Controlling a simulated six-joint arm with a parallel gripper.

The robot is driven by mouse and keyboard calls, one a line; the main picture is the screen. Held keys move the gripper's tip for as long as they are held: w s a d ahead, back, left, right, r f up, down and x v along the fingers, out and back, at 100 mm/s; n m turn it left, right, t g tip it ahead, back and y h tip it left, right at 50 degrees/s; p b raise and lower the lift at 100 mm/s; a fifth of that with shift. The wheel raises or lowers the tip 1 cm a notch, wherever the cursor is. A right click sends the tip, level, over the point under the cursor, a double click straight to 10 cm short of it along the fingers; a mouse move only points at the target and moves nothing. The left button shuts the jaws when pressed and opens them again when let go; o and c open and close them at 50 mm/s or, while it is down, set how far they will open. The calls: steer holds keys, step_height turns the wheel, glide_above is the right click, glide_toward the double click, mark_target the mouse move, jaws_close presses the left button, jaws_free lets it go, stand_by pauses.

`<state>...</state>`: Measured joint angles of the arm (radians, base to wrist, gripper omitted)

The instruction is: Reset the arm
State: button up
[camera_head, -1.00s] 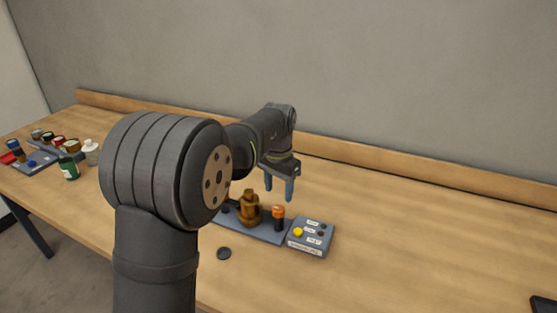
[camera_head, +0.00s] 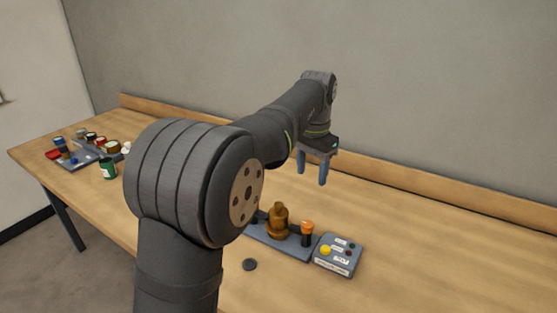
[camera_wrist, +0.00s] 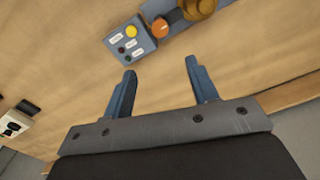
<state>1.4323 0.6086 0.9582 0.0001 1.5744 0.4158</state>
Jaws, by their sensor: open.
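My gripper (camera_head: 312,168) hangs above the back of the table, its two blue fingers apart with nothing between them. It also shows in the wrist view (camera_wrist: 158,88), open and empty over bare wood. In front of it stands a blue-grey base (camera_head: 275,240) with a brown bottle-like part (camera_head: 278,220) and an orange-topped black post (camera_head: 307,233). A grey control box (camera_head: 338,255) with a yellow button and small labels sits at its right end. In the wrist view the control box (camera_wrist: 128,42) lies beyond the fingertips, apart from them.
A small dark disc (camera_head: 249,264) lies in front of the base. A tray (camera_head: 80,162) with several small bottles stands at the far left, beside a green bottle (camera_head: 108,168). A wooden ledge (camera_head: 420,186) runs along the wall.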

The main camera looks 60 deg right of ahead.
mark_target(307, 224)
steer(key=shift+f, duration=0.15)
step_height(307, 224, down, 17)
steer(key=shift+f, duration=0.1)
stand_by(0.7)
steer(key=shift+f, duration=0.1)
steer(key=n, duration=0.8)
steer(key=shift+n, duration=0.4)
steer(key=n, duration=0.4)
steer(key=shift+n, duration=0.3)
steer(key=n, duration=0.4)
stand_by(1.7)
